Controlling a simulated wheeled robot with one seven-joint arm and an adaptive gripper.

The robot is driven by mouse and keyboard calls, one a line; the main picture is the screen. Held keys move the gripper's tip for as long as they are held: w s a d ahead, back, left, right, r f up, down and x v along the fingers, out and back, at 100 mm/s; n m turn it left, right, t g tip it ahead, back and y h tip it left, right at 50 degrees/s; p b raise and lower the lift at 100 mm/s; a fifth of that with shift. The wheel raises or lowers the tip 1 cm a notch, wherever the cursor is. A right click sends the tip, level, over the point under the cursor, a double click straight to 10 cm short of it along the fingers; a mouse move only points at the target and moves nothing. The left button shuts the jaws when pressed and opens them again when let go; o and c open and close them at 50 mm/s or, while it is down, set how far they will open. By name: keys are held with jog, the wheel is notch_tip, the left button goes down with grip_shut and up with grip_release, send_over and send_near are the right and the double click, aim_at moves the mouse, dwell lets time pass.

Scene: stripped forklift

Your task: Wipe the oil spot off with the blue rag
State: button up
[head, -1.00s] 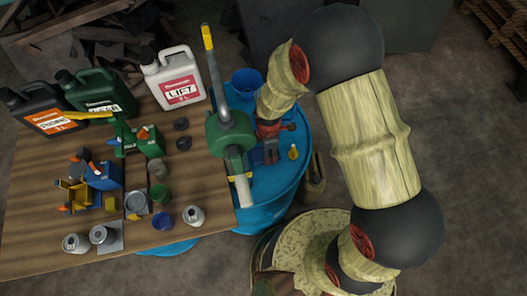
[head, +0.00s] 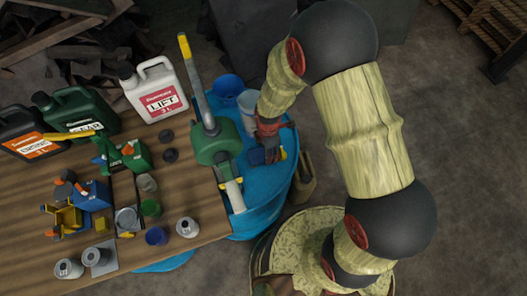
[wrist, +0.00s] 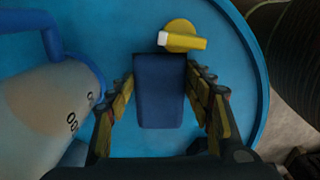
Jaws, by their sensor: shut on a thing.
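My gripper (wrist: 161,90) is shut on the blue rag (wrist: 160,95), a folded dark blue block held between its two fingers. It is over the blue drum top (wrist: 225,100) in the wrist view. In the head view my gripper (head: 268,154) is over the right part of the drum (head: 250,224), and the rag is hard to make out. A yellow round thing with a white-tipped yellow bar (wrist: 181,38) lies just beyond the rag's far end. I cannot make out a separate oil spot; the surface under the rag is hidden.
A pale jug with a blue rim (wrist: 45,110) stands close left of my gripper. The wooden table (head: 25,210) at left is crowded with jugs and tins.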

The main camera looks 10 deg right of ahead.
aim_at(251, 158)
jog(key=shift+s+d, duration=0.1)
jog(key=shift+s, duration=0.05)
jog(key=shift+s+a+f, duration=0.1)
jog(key=shift+s+a, duration=0.15)
jog(key=shift+a, duration=0.5)
jog(key=shift+s+a+f, duration=0.1)
jog(key=shift+s+a, duration=0.1)
jog(key=shift+a, duration=0.5)
jog(key=shift+s+a+r, duration=0.1)
jog(key=shift+s+a, duration=0.15)
jog(key=shift+a, duration=0.7)
jog(key=shift+s+a, duration=0.2)
jog(key=shift+a, duration=0.75)
jog(key=shift+c, duration=0.2)
jog(key=shift+r, duration=0.1)
jog(key=shift+w+r, duration=0.15)
jog(key=shift+r, duration=0.35)
jog(key=shift+r+p, duration=1.9)
jog(key=shift+r, duration=0.6)
